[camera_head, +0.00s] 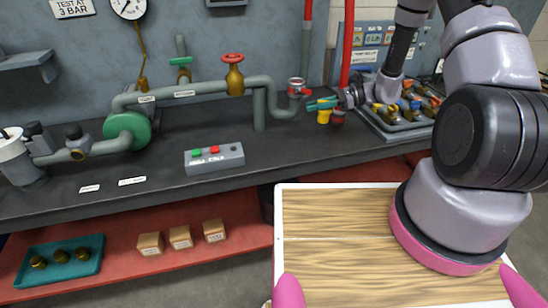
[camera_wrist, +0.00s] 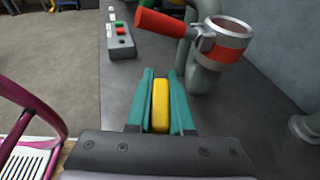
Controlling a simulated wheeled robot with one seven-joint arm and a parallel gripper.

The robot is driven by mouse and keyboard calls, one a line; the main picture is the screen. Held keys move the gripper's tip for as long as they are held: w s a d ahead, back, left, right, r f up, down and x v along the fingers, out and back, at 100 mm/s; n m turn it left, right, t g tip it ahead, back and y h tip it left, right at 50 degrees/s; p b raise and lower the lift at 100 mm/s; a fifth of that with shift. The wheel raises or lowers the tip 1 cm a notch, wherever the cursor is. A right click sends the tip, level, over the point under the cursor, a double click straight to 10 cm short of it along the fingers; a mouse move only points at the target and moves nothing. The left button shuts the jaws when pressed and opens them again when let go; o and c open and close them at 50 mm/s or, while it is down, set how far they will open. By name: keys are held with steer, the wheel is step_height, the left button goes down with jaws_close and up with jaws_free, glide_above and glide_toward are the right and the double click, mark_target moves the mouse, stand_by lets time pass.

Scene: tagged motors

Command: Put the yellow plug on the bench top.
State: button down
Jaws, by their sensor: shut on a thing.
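The yellow plug (camera_wrist: 160,105) is between the two teal fingers of my gripper (camera_wrist: 161,92) in the wrist view, and the gripper is shut on it. In the head view, my gripper (camera_head: 322,103) reaches in from the right over the back of the dark bench top (camera_head: 285,150), just right of the pipe end. The yellow plug (camera_head: 323,117) shows below the fingers there. I cannot tell whether it touches the bench top. The bench top also shows in the wrist view (camera_wrist: 120,75).
A pipe end with a red collar (camera_head: 297,88) and red handle (camera_wrist: 160,23) stands close to my gripper. A small dark red piece (camera_head: 337,117) is beside the plug. A grey button box (camera_head: 214,158) sits left; a tray of parts (camera_head: 395,128) is right. Bench between is bare.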

steer(key=s+f+n+g, duration=0.3)
steer(key=s+f+g, duration=0.1)
steer(key=f, duration=0.1)
steer(key=shift+s+a+f+n+g+h, duration=0.2)
steer(key=shift+n+g+h, duration=0.1)
steer(key=shift+n+g, duration=0.1)
steer(key=s+a, duration=0.1)
steer(key=a, duration=0.4)
steer(key=s+a, duration=0.2)
steer(key=a, duration=0.3)
steer(key=s+a, duration=0.1)
steer(key=a, duration=0.4)
steer(key=shift+s+a, duration=0.25)
steer(key=f, duration=0.1)
steer(key=a+f, duration=0.1)
steer(key=shift+s+f, duration=0.15)
steer(key=shift+f, duration=0.55)
steer(key=shift+f, duration=0.1)
steer(key=c, duration=0.8)
jaws_free()
